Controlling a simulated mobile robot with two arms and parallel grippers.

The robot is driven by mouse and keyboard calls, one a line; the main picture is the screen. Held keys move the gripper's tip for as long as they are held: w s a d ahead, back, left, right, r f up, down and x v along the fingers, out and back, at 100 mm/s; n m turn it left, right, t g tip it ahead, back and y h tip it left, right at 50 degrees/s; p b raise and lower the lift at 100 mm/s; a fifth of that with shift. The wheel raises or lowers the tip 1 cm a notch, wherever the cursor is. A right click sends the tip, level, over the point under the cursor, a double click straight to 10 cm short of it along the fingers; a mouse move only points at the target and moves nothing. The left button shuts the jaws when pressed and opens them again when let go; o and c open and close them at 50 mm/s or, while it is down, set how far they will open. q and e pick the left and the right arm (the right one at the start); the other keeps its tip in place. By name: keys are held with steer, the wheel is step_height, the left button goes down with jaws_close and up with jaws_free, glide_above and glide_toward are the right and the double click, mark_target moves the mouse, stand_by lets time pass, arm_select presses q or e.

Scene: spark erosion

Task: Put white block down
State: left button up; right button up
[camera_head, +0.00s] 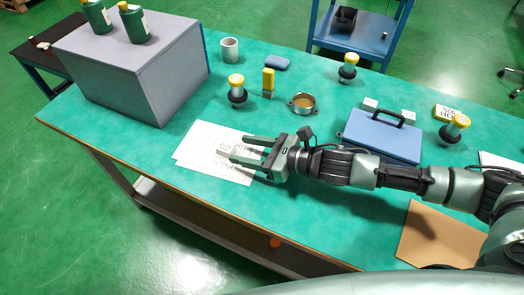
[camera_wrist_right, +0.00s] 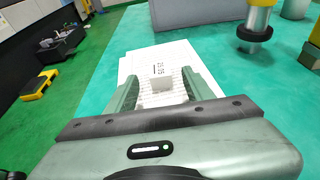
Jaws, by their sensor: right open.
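My right gripper (camera_head: 239,149) is low over white printed paper sheets (camera_head: 205,143) near the front edge of the green table. Its fingers are apart, and they also show in the right wrist view (camera_wrist_right: 160,80). A small white block (camera_wrist_right: 160,84) appears between the fingers in that view, over the paper. I cannot tell whether it touches a finger. White on white, it is hard to make out in the head view. Two more small white blocks, one (camera_head: 370,103) and another (camera_head: 408,116), are by the blue case. My left gripper is not in view.
A large grey box (camera_head: 135,70) carries green bottles at the back left. A white mug (camera_head: 229,50), a round metal dish (camera_head: 302,104), yellow-topped tools and a blue case (camera_head: 382,135) stand on the table (camera_head: 330,80). A brown board (camera_head: 437,236) lies at the front right.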

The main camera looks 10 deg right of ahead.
steer(key=v, duration=0.5)
steer(key=shift+s+d+r, duration=0.1)
steer(key=shift+s+d, duration=0.15)
